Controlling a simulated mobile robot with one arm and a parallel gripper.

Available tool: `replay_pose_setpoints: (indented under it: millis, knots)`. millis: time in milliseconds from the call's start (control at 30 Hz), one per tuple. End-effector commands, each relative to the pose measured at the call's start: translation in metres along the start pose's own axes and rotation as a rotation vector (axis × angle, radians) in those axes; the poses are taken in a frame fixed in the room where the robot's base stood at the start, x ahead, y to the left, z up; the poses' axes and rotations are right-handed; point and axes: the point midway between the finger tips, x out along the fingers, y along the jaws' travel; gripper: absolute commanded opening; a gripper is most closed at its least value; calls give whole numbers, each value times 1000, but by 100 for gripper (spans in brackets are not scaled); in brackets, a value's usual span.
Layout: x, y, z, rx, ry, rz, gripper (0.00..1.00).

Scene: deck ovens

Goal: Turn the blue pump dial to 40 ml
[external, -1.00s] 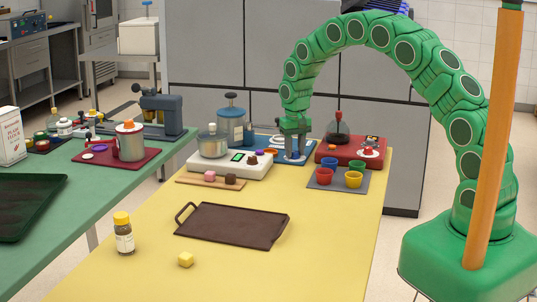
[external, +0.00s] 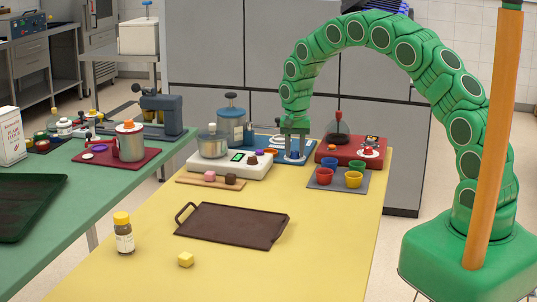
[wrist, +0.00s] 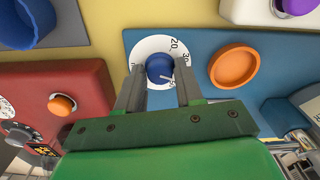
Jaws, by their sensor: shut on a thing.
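The blue pump dial (wrist: 159,68) shows in the wrist view, a round blue knob with a white pointer on a white number ring (wrist: 142,52). The numbers 20 and 30 are readable at the ring's upper right; the pointer is aimed right and slightly down, past 30, and the mark by its tip is partly hidden. My gripper (wrist: 158,88) is shut on the dial, one finger on each side. In the external view my gripper (external: 295,150) reaches down onto the blue base (external: 268,143) of the pump. The blue canister (external: 231,127) stands at its left.
An orange round piece (wrist: 234,66) lies on the blue base right of the dial. A red unit (wrist: 75,100) with an orange knob is close by on the left. A white scale (external: 230,165) and a grey mat (external: 340,187) with coloured cups stand nearby.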

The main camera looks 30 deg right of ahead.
Motion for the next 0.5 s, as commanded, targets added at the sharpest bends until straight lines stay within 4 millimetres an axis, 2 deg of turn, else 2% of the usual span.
replay_pose_setpoints:
  millis: [300,333,467,500]
  knots:
    - [1,0,1,0,-2,2,6]
    - [1,0,1,0,-2,2,41]
    - [1,0,1,-1,-2,1,61]
    - [1,0,0,-1,-1,1,61]
